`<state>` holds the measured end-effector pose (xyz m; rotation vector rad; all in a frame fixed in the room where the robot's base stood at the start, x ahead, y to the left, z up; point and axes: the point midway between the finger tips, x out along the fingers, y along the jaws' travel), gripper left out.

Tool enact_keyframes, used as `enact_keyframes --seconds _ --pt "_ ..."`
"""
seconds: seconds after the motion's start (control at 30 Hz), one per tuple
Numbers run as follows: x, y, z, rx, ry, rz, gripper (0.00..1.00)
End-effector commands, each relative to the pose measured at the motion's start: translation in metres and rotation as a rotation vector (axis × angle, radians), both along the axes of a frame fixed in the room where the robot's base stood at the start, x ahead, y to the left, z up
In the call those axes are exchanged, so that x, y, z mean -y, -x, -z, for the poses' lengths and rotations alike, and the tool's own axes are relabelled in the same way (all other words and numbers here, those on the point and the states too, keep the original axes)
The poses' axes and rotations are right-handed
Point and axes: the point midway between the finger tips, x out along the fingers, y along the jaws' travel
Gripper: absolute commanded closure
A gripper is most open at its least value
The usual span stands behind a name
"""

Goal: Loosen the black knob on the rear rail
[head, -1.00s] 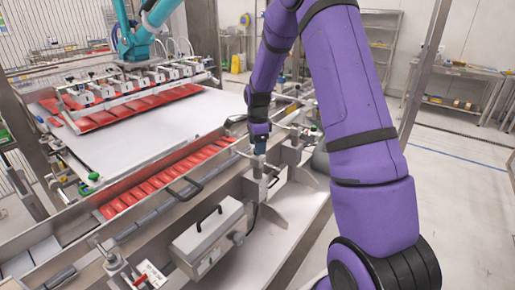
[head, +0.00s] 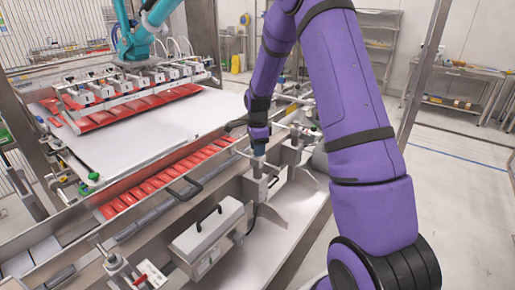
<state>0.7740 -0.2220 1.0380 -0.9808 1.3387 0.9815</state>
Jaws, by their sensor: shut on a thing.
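My purple arm reaches down from the upper right to the long metal rail (head: 130,245) beside the white conveyor belt. My gripper (head: 258,152) points down at the top of a small metal block (head: 256,187) on the far part of this rail. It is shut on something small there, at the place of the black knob. The knob itself is hidden by the fingers and too small to make out. The gripper looks upright over the block.
Red packs (head: 150,187) lie in a row along the white belt (head: 150,130). A teal picker arm (head: 145,35) holds a suction head (head: 135,82) over more packs.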

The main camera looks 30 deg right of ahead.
Motion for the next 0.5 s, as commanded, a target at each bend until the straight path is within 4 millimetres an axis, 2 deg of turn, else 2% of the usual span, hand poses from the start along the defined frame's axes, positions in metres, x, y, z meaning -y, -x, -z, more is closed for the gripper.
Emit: enact_keyframes --seconds 0.27,0.5 --pt "-0.0004 -0.0002 -0.0005 0.001 0.0 -0.134 0.85" --pt "0.0 0.0 -0.0007 0.001 0.0 -0.344 0.85"
